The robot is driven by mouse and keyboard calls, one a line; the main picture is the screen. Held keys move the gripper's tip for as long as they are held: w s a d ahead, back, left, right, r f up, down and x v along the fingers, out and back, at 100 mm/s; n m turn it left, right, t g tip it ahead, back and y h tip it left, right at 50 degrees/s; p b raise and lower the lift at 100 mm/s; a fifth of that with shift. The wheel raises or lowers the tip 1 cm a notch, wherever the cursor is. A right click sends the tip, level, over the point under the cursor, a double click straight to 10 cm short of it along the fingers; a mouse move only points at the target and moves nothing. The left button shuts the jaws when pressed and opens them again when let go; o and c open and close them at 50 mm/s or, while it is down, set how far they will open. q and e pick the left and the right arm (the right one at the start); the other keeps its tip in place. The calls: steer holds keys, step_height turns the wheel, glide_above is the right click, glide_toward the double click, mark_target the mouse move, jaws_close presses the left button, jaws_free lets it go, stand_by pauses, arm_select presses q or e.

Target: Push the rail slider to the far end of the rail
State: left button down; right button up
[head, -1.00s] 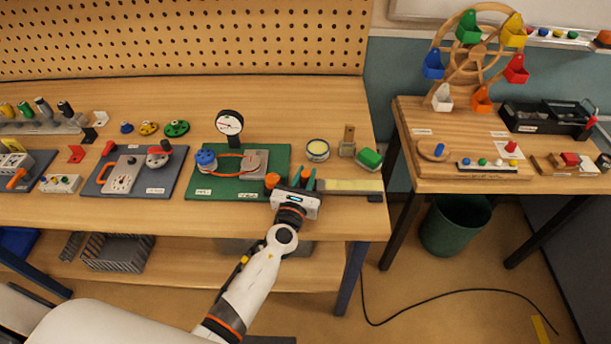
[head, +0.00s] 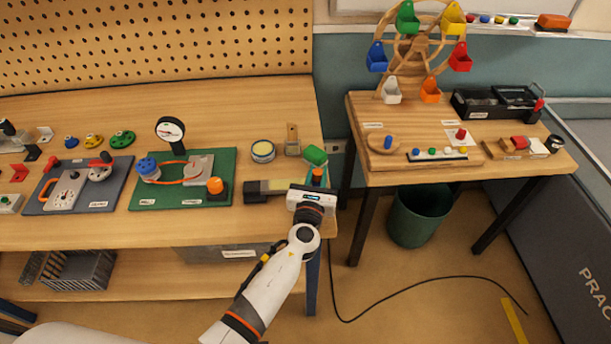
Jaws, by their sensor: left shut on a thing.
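The rail (head: 273,188) is a low dark bar with a pale yellowish strip, lying along the front of the wooden bench to the right of the green board. Its dark left end block (head: 255,191) is uncovered. My left gripper (head: 317,178) is over the right end of the rail, shut on the rail slider. Only a little orange and teal shows at its fingertips; most of the slider and the rail's right end are hidden behind the gripper body. My right gripper is not in view.
A green block (head: 315,155) stands just behind the gripper. The green board (head: 170,203) with gauge, belt and orange knob (head: 216,187) is at left. A round tin (head: 263,151) stands behind the rail. A gap separates the bench from the ferris wheel table (head: 370,178).

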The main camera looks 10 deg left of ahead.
arm_select(q)
steer(key=shift+w+d, duration=0.1)
steer(key=shift+d, duration=0.2)
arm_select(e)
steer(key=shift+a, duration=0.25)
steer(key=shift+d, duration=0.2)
arm_select(q)
steer(key=c, duration=1.4)
jaws_free()
steer(key=shift+o, duration=0.7)
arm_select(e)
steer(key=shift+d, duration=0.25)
arm_select(q)
steer(key=s, duration=1.2)
steer(key=shift+d+b, duration=0.1)
steer(key=shift+b, duration=0.25)
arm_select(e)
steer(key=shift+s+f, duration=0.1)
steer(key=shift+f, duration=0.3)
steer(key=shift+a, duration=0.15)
